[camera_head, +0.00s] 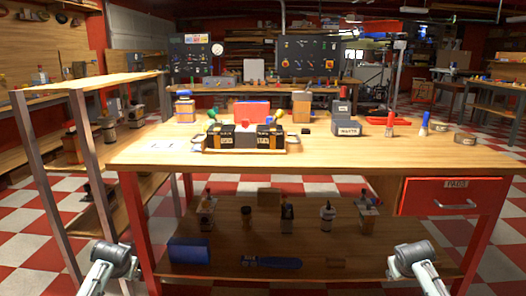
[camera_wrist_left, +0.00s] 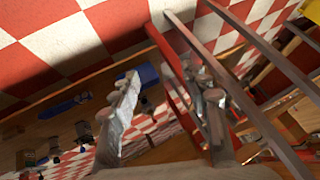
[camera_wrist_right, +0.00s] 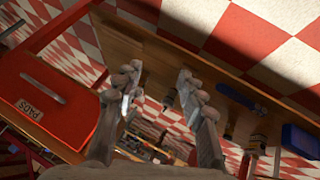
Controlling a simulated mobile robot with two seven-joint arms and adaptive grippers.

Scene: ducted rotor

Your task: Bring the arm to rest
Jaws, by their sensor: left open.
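In the head view my two arms enter at the bottom, the left one at the lower left and the right one at the lower right, both in front of the workbench (camera_head: 330,158). In the left wrist view my left gripper (camera_wrist_left: 168,88) is open, with nothing between its fingers. In the right wrist view my right gripper (camera_wrist_right: 158,74) is open and empty, its fingers apart. Neither gripper touches an object that I can make out.
A shelf rack (camera_head: 70,92) stands at the left. The bench carries a black tool caddy (camera_head: 245,140), bottles and boxes, and a red drawer (camera_head: 450,196) at its right.

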